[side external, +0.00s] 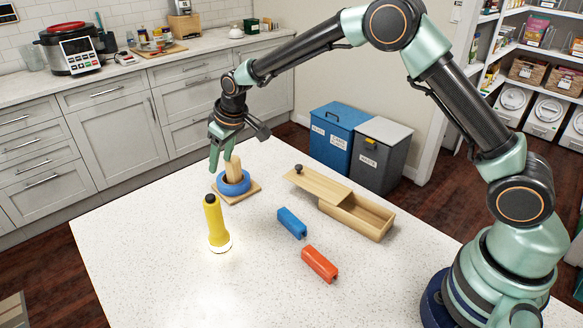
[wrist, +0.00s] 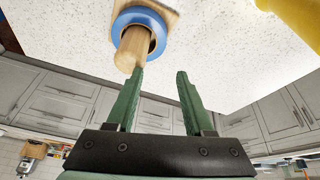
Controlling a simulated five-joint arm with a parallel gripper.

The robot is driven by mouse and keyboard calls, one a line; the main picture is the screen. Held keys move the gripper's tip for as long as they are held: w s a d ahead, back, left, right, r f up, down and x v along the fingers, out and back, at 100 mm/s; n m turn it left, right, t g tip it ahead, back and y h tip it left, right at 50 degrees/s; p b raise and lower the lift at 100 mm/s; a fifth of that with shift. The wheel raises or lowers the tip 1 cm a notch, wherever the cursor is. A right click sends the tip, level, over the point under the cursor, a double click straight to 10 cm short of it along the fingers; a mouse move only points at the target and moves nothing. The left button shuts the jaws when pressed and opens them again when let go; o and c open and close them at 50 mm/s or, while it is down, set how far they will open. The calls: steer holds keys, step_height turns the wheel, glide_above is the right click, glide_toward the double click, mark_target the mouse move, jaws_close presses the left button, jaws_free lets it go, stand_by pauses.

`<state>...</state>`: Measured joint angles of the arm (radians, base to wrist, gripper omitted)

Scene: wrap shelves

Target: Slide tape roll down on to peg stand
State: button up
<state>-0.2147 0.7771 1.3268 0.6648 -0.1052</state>
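The blue tape roll (side external: 233,187) sits low around the wooden peg (side external: 235,168) of the peg stand, at or close to its square wooden base (side external: 250,192). In the wrist view, the tape roll (wrist: 122,19) rings the peg (wrist: 131,52) near the stand's base (wrist: 172,18). My gripper (side external: 221,163) is over the stand, close to the peg's top. In the wrist view, my gripper (wrist: 158,73) has its two fingers apart with nothing between them. The peg's top appears beside the left fingertip. I cannot tell whether they touch.
A lit yellow flashlight (side external: 216,222) stands upright in front of the stand. A blue block (side external: 292,223), an orange block (side external: 320,264) and a wooden box (side external: 358,216) with its lid (side external: 318,185) partly off lie to the right. The front-left tabletop (side external: 140,250) is clear.

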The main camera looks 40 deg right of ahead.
steer(key=v, duration=1.2)
steer(key=shift+d, duration=0.1)
steer(key=s+d+r+m, duration=0.1)
steer(key=s+d, duration=0.2)
steer(key=s, duration=0.5)
steer(key=s+d+r+m+t, duration=0.1)
steer(key=s+d, duration=0.3)
steer(key=s, duration=0.4)
steer(key=s+d+r+m, duration=0.1)
steer(key=s+d, duration=0.3)
steer(key=s, duration=0.4)
steer(key=shift+s+d+r+m+h, duration=0.25)
steer(key=shift+s+r+m+h, duration=0.05)
steer(key=shift+s+r+h, duration=0.1)
